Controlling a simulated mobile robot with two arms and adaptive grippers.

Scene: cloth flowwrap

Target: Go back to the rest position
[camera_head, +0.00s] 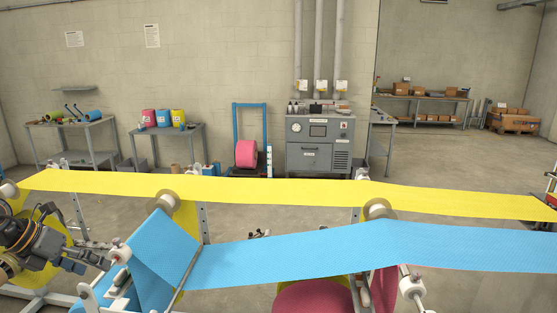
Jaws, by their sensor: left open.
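My left gripper (98,254) is at the lower left, with its arm coming in from the left edge. Its fingers point right and are apart, with nothing visible between them. The gripper is close to a white-capped roller end (120,252) at the left edge of the blue cloth web (300,249); I cannot tell whether they touch. A yellow cloth web (270,189) runs across the view behind it. My right gripper does not show.
Rollers (167,201) and (379,209) carry the webs on a metal frame. A dark red roll (315,299) is below the blue web. Behind are a grey control cabinet (318,145), a blue trolley with a pink roll (246,153) and workbenches. Open floor lies beyond the webs.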

